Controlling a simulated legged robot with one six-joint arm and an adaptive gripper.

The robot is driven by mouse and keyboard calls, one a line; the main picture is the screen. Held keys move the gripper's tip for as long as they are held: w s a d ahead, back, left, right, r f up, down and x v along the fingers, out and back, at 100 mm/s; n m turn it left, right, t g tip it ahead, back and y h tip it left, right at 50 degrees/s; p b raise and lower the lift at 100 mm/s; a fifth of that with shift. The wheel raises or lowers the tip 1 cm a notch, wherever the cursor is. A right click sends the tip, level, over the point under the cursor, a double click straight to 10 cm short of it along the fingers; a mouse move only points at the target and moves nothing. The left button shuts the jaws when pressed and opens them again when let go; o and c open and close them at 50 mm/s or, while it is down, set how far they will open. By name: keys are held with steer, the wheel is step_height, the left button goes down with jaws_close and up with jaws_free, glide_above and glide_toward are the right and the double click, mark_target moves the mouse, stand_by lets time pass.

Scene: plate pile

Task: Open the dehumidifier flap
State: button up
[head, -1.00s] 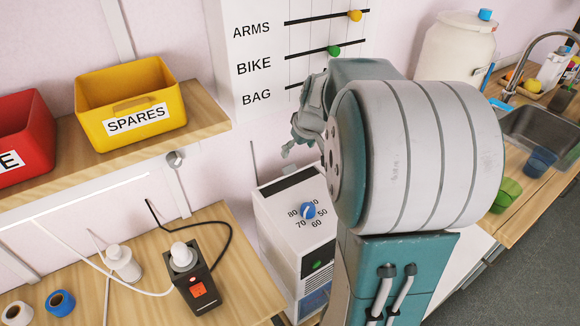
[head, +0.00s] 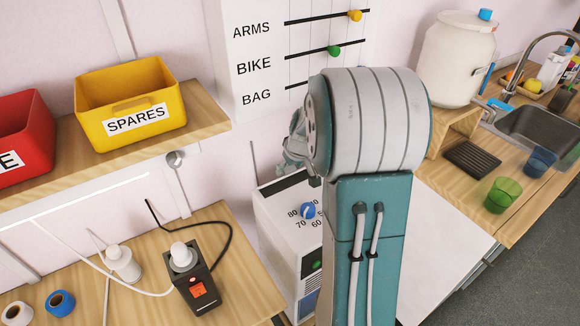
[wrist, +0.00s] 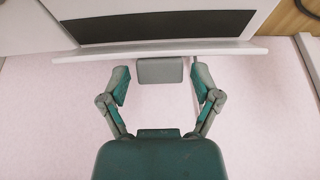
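My gripper (wrist: 161,84) is open, with one finger on each side of the tab and a gap to both. In the head view my gripper (head: 296,142) is partly hidden above the dehumidifier.
A wooden bench (head: 232,268) with a black socket block (head: 200,283) and cables is at the left. A shelf with a yellow SPARES bin (head: 125,85) is above it. A counter with a sink (head: 540,125) and a green cup (head: 501,195) is at the right.

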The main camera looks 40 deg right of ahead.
steer(key=c, duration=0.6)
steer(key=shift+w+r+g, duration=0.1)
steer(key=shift+w+g, duration=0.2)
steer(key=shift+g, duration=0.3)
steer(key=o, duration=1.2)
steer(key=shift+c, duration=0.2)
steer(key=v, duration=1.2)
